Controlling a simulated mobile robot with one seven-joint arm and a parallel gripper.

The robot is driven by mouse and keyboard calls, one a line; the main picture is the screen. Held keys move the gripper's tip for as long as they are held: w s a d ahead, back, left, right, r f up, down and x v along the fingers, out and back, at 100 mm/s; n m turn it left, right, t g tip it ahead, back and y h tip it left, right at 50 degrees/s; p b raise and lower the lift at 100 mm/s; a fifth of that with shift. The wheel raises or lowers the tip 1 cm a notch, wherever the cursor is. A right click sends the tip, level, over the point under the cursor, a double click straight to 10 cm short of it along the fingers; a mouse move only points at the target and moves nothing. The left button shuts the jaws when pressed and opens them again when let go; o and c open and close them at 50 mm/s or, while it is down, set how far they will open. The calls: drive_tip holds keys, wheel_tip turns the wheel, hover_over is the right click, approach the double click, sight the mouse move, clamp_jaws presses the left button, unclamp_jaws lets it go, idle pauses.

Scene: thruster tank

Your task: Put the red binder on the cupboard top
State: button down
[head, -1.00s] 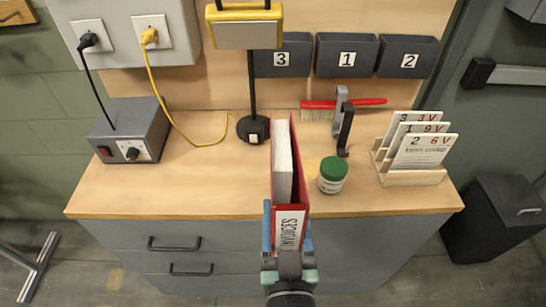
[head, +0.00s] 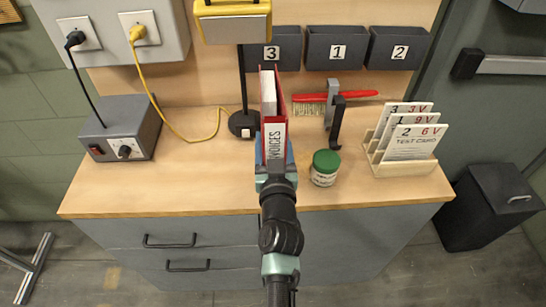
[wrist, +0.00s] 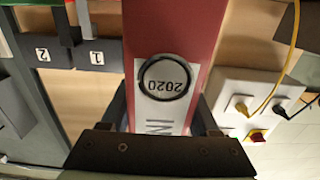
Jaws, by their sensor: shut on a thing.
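The red binder (head: 282,103) has white pages and a white spine label reading "INVOICES". It stands upright, spine towards me, over the middle of the wooden cupboard top (head: 190,188). My gripper (head: 275,165) is shut on the lower part of its spine. In the wrist view the red spine (wrist: 205,25) fills the middle, with a "2020" ring on its label, and the fingers of my gripper (wrist: 162,120) lie on either side. The binder's underside is hidden behind my gripper, so I cannot tell whether it touches the top.
A green-lidded jar (head: 325,167) stands close right of the binder. A dark bookend-like holder (head: 337,120), a red brush (head: 355,95) and a card rack (head: 405,165) are further right. A lamp base (head: 243,124) is close left, a grey power box (head: 122,130) far left. The front left is clear.

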wheel_tip(320, 180, down, 4)
drive_tip(key=b, duration=0.3)
drive_tip(key=shift+d+f, duration=0.1)
drive_tip(key=shift+w+f+b, duration=0.15)
drive_tip(key=shift+w+b, duration=0.05)
drive_tip(key=shift+b, duration=0.1)
drive_tip(key=shift+f, duration=0.2)
drive_tip(key=shift+c, duration=0.6)
unclamp_jaws()
